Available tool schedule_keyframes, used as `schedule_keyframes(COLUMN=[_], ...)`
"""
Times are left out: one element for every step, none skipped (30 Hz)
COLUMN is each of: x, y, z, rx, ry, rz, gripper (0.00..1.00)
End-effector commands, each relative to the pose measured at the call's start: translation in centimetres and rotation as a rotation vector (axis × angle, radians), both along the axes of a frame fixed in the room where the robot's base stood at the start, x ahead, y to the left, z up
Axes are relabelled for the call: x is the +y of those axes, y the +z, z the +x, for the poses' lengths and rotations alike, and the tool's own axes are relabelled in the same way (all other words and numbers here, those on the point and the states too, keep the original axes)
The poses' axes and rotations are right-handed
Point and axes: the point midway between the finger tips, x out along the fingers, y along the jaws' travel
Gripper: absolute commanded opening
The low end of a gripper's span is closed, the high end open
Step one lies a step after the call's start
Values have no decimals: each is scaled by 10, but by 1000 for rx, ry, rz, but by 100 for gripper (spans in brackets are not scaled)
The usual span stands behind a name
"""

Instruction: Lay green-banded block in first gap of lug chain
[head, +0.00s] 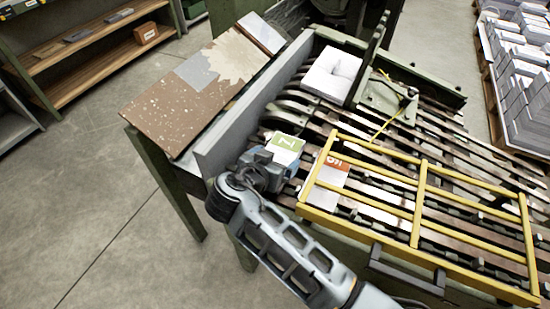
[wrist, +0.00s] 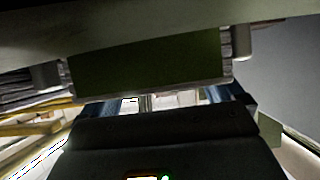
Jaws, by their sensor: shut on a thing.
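The green-banded block (head: 287,143), white with a green label, is in my gripper (head: 268,166) at the left end of the lug chain. The gripper is shut on it. In the wrist view the block's dark green band (wrist: 150,62) fills the upper middle. The lug chain (head: 405,140) is a row of dark rails and lugs running right. The block appears above its left part; whether it touches the chain, and the gap beneath it, cannot be made out.
A yellow guard frame (head: 421,205) covers the near chain, with an orange-banded block (head: 333,172) behind its bars. A white stack (head: 333,74) sits at the back. A grey side wall (head: 240,108) stands left of the gripper, beside a sloping brown board (head: 180,108).

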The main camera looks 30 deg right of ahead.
Motion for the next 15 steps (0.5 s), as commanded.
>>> schedule_keyframes(x=[0,0,0,0,0,0,0,0,0,0,0,0,0,0,0], y=[1,1,1,1,1,0,-2,-1,-1,-1,-1,-1,-1,-1,0], z=[0,0,0,0,0,0,0,0,0,0,0,0,0,0,0], rx=[-2,-2,-2,-2,-2,-2,-2,0,0,0,0,0,0,0,0], ry=[0,0,0,0,0,0,0,0,0,0,0,0,0,0,0], rz=[0,0,0,0,0,0,0,0,0,0,0,0,0,0,0], gripper=[55,55,55,55,55,55,55,96,100,100,100,100,100,100,100])
